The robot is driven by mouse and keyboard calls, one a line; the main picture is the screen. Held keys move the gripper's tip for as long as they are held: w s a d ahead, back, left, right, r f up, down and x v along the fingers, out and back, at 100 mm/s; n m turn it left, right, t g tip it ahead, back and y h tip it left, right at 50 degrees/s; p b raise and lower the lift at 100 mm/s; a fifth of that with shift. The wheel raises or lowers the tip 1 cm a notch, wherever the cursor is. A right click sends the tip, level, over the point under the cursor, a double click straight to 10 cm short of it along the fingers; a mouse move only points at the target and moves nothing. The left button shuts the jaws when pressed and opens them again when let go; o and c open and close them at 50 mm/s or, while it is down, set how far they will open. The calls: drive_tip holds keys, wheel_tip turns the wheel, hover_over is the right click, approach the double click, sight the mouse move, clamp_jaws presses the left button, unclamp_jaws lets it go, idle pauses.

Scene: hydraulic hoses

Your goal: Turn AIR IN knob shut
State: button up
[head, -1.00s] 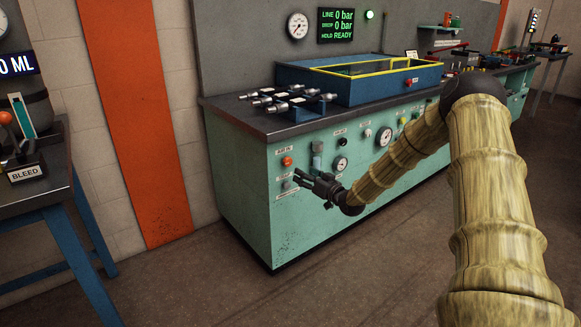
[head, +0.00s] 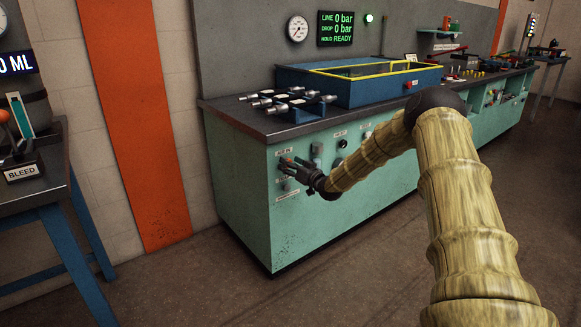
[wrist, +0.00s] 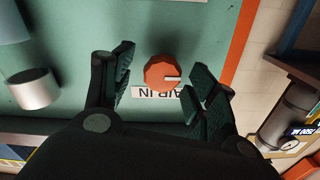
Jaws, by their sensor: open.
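In the wrist view the orange, many-sided AIR IN knob (wrist: 160,73) sits on the green cabinet front, with a white line on its face pointing right. Its AIR IN label (wrist: 158,95) appears upside down below it, partly covered by a finger. My gripper (head: 287,162) is open, with one finger on each side of the knob in the wrist view. Gaps show between the knob and both fingers. Whether the fingertips reach past the knob's face is hard to tell. In the head view my gripper largely hides the knob.
A silver cylindrical fitting (wrist: 34,88) juts from the panel left of the knob in the wrist view. The display (head: 336,28) reads LINE 0 bar, DROP 0 bar, HOLD READY. The floor before the cabinet is clear.

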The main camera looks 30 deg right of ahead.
drive_tip(key=shift+w, duration=0.1)
drive_tip(key=shift+a, duration=0.1)
drive_tip(key=c, duration=1)
drive_tip(key=shift+c, duration=0.2)
drive_tip(key=shift+n, duration=0.3)
drive_tip(key=shift+a+f+n+p, duration=0.1)
drive_tip(key=shift+n+p, duration=0.05)
drive_tip(key=shift+n, duration=4.2)
drive_tip(key=shift+a+n+p, duration=0.1)
drive_tip(key=shift+n+p, duration=0.05)
drive_tip(key=shift+n, duration=4.2)
